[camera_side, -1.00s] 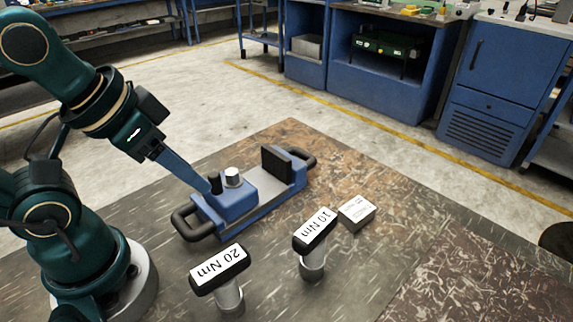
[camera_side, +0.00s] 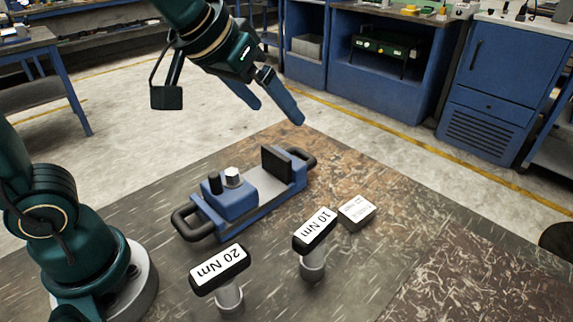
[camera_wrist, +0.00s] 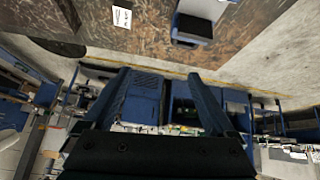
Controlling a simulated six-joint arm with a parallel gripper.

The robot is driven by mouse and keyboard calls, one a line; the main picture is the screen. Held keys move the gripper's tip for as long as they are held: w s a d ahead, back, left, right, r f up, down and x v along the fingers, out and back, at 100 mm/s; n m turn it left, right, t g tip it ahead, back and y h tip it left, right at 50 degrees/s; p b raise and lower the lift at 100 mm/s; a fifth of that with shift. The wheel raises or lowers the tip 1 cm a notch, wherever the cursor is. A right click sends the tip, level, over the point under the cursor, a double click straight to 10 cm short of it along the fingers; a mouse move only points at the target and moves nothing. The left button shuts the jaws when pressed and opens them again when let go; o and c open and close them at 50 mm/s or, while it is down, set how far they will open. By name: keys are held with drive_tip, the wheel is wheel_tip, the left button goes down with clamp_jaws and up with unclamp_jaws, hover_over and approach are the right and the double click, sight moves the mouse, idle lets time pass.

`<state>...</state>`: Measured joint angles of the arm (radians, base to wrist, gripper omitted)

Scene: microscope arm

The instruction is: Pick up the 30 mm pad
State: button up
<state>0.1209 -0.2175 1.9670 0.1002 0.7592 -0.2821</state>
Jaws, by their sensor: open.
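A small dark block with a white label (camera_side: 357,211) lies on the table right of the 10 Nm tool. It looks like the pad, but its print is too small to read. In the wrist view the labelled block (camera_wrist: 121,17) shows near the top edge. My gripper (camera_side: 277,112) is open and empty, raised behind and above the blue vise-like fixture (camera_side: 245,197). It is well away from the block. In the wrist view both fingers of my gripper (camera_wrist: 160,74) are spread apart with nothing between them.
Two upright T-handled tools, labelled 20 Nm (camera_side: 220,269) and 10 Nm (camera_side: 316,231), stand at the front of the table (camera_side: 420,255). The fixture has end handles, a dark upright plate and a silver bolt.

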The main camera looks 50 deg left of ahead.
drive_tip(key=w+d+f, duration=0.2)
drive_tip(key=w+d, duration=0.1)
drive_tip(key=w, duration=0.2)
drive_tip(key=m+g, duration=0.2)
hover_over(356, 209)
drive_tip(key=s+a, duration=0.2)
wheel_tip(356, 209, down, 9)
drive_tip(key=shift+g, duration=0.4)
drive_tip(key=f, duration=0.1)
drive_tip(key=d+f, duration=0.1)
drive_tip(key=f, duration=0.2)
drive_tip(key=shift+s+d+f, duration=0.2)
drive_tip(key=shift+d, duration=0.2)
drive_tip(key=shift+d+f, duration=0.1)
drive_tip(key=shift+f, duration=0.2)
drive_tip(key=shift+x, duration=2.15)
clamp_jaws()
